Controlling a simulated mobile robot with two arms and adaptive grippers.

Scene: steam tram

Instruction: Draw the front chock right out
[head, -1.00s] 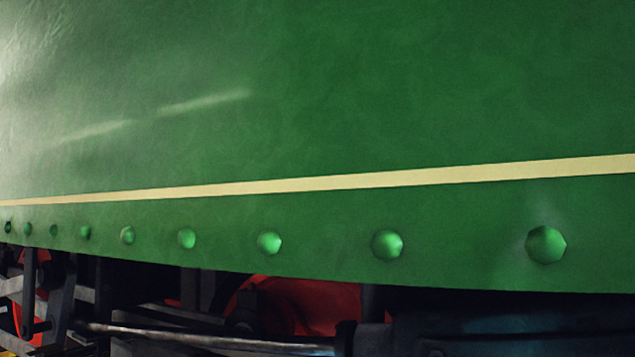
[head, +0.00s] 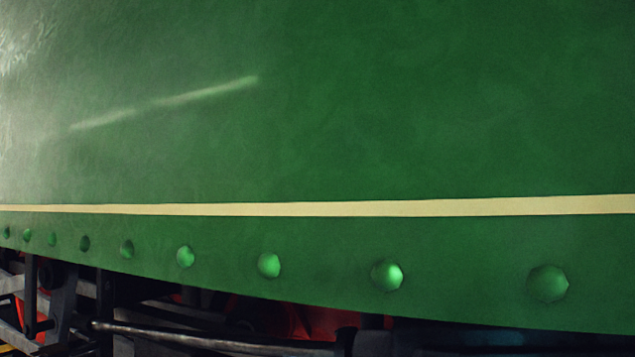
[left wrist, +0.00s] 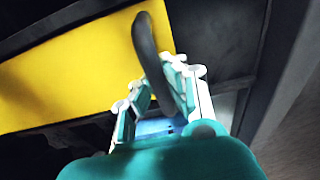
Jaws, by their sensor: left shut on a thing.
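In the left wrist view a large flat yellow block (left wrist: 85,70), which looks like the chock, lies at the upper left. A dark grey curved handle (left wrist: 145,32) stands up in front of its yellow face. My left gripper (left wrist: 158,76), teal and white, is shut on the lower part of this handle. The fingers hide the handle's lower end and where it joins the block. The head view shows neither the chock nor a gripper. My right gripper is in neither view.
The steam tram's green side panel (head: 350,130), with a cream stripe and round rivets, fills most of the head view. Below its edge are dark rods and red parts (head: 300,322). Dark structure (left wrist: 212,38) stands close beside the left gripper.

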